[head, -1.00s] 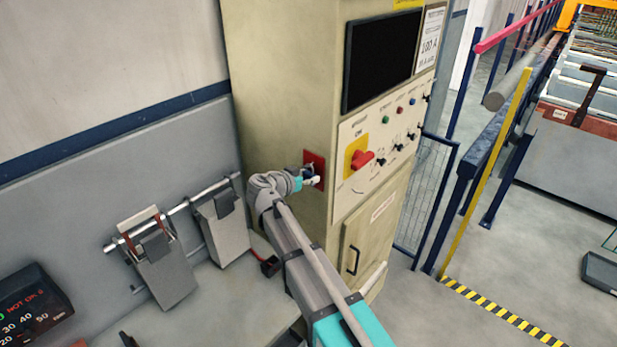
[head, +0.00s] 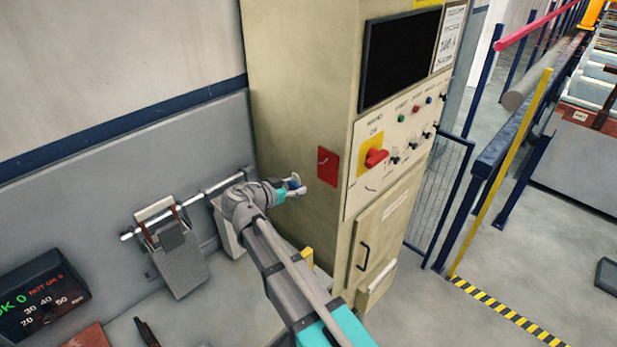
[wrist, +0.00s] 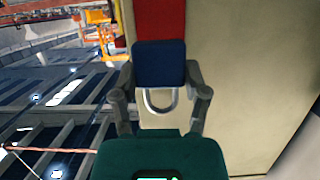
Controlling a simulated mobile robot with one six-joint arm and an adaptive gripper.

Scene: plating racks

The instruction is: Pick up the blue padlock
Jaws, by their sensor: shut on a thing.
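The blue padlock (wrist: 159,63) is between the two fingers of my gripper (wrist: 160,82) in the wrist view. Its blue body faces away from the palm and its grey shackle loops back toward the palm. My gripper is shut on it. In the head view my gripper (head: 294,187) is in front of the side of the beige cabinet, left of the red plate (head: 327,167) and apart from it. The padlock (head: 292,185) shows there only as a small dark blue patch, mostly hidden by the fingers.
The beige control cabinet (head: 290,80) has a red rotary switch (head: 375,158) and a black screen (head: 399,58). A rail on the left wall carries a hanging grey clip (head: 179,258). A display box (head: 42,293) stands at lower left. Open floor lies to the right.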

